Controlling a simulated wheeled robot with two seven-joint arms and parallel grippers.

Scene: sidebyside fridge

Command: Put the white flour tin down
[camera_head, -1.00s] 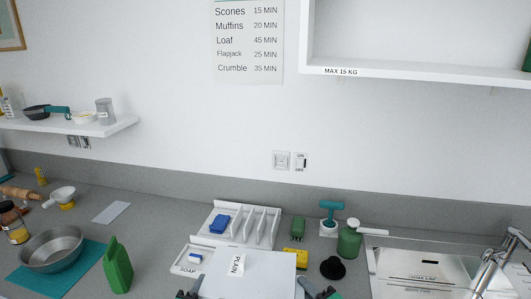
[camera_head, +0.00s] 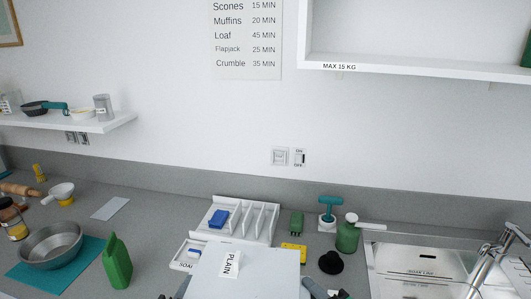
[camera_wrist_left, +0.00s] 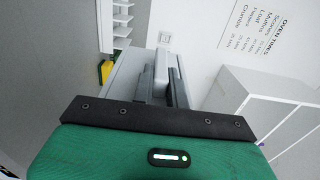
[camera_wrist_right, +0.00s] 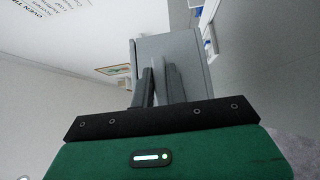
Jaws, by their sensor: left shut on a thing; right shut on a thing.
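The white flour tin (camera_head: 265,274) is at the bottom centre of the head view, with a label reading PLAIN near its left edge. Its lower part is cut off by the frame. My left gripper (camera_head: 183,288) is at its left side and my right gripper (camera_head: 317,290) at its right side; both show only in part. In the left wrist view the fingers (camera_wrist_left: 165,80) are closed on a grey, shaded part of the tin. In the right wrist view the fingers (camera_wrist_right: 159,86) are also closed against the shaded tin (camera_wrist_right: 190,50). The tin's underside is hidden.
Behind the tin are a white rack (camera_head: 240,222) with a blue item, a yellow sponge (camera_head: 293,253), a black knob-shaped item (camera_head: 331,262) and a green dispenser (camera_head: 348,236). The sink (camera_head: 425,265) is right. A green bottle (camera_head: 117,262) and metal bowl (camera_head: 52,246) stand left.

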